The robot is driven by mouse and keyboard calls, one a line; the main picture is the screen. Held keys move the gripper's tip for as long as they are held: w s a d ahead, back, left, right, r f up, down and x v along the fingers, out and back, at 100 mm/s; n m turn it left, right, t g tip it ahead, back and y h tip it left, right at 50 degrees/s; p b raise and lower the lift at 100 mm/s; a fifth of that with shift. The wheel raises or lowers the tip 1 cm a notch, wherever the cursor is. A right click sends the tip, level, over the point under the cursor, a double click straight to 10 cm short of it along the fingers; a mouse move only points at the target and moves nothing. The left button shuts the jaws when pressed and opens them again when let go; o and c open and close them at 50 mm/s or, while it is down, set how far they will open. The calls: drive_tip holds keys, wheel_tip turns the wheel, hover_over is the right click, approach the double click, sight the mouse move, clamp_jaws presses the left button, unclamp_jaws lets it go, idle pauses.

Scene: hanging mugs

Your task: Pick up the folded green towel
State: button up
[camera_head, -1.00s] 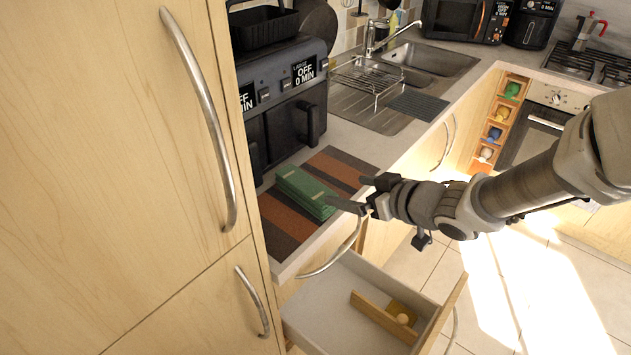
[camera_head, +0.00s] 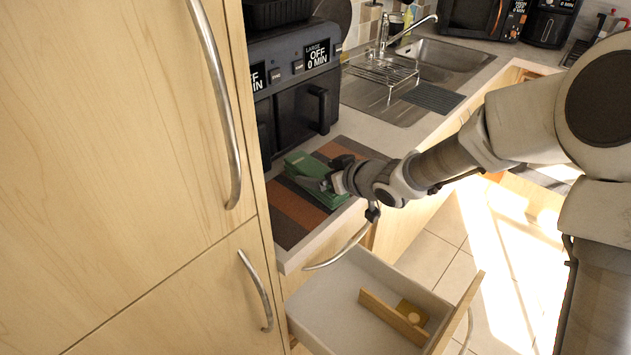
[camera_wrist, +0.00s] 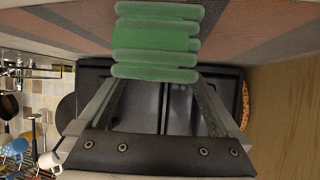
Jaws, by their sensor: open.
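The folded green towel (camera_head: 306,167) lies on a striped brown and orange mat (camera_head: 292,207) on the counter, in front of the black air fryer. My gripper (camera_head: 322,178) is at the towel's right side in the head view, with one finger showing over or beside it. In the wrist view the towel (camera_wrist: 158,42) shows its folded layers at the top middle, with the open fingers (camera_wrist: 158,85) pointing toward it. The fingers stand on either side of its width. Whether they touch the towel cannot be told.
The black air fryer (camera_head: 296,95) stands close behind the mat. A tall wooden cabinet (camera_head: 150,150) borders the left. Below the counter a drawer (camera_head: 345,300) stands open with a wooden piece inside. A sink with a dish rack (camera_head: 382,72) lies farther back.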

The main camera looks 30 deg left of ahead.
drive_tip(key=shift+w+a+f, duration=0.1)
drive_tip(key=shift+w+a, duration=0.1)
drive_tip(key=shift+a, duration=0.05)
drive_tip(key=c, duration=1.3)
drive_tip(key=shift+c, duration=0.2)
